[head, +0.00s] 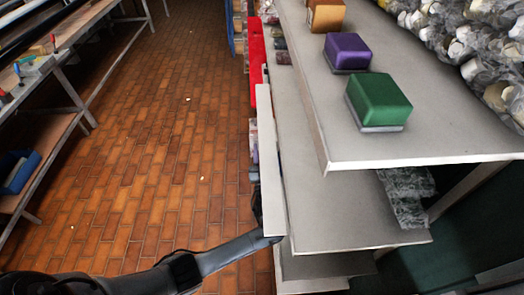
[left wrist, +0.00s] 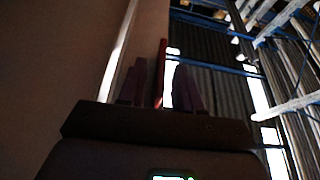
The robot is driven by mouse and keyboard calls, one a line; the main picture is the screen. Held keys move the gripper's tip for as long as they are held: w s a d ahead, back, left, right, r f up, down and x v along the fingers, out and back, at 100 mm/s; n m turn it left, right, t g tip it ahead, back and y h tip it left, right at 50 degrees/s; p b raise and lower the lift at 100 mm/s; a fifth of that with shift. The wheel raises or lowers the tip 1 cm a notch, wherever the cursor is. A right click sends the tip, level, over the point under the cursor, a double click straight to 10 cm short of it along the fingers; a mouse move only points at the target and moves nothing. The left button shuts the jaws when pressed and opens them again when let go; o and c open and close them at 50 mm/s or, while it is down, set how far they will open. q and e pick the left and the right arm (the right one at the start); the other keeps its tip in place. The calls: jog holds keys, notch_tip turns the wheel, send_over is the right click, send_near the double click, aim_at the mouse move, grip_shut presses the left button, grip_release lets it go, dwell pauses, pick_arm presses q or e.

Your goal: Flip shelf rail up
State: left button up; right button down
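A pale grey shelf rail (head: 270,165) runs along the left side of the shelf unit, at the edge of the second shelf, and looks like a flat upright strip. My left arm reaches in from the lower left, and my left gripper (head: 272,241) is at the rail's near lower end. In the head view its tip is small, and I cannot tell whether it touches the rail. In the left wrist view the two dark fingers (left wrist: 160,85) stand apart with nothing clearly held between them. A large plain surface fills the left of that view. My right gripper is not in view.
The top shelf (head: 440,145) bears a green box (head: 378,100), a purple box (head: 346,50) and an orange box (head: 326,15). A red panel (head: 256,60) lies farther along the shelf side. The brick floor (head: 170,150) is open up to the workbench (head: 60,75) at left.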

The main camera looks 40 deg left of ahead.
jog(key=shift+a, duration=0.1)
pick_arm(q)
grip_shut()
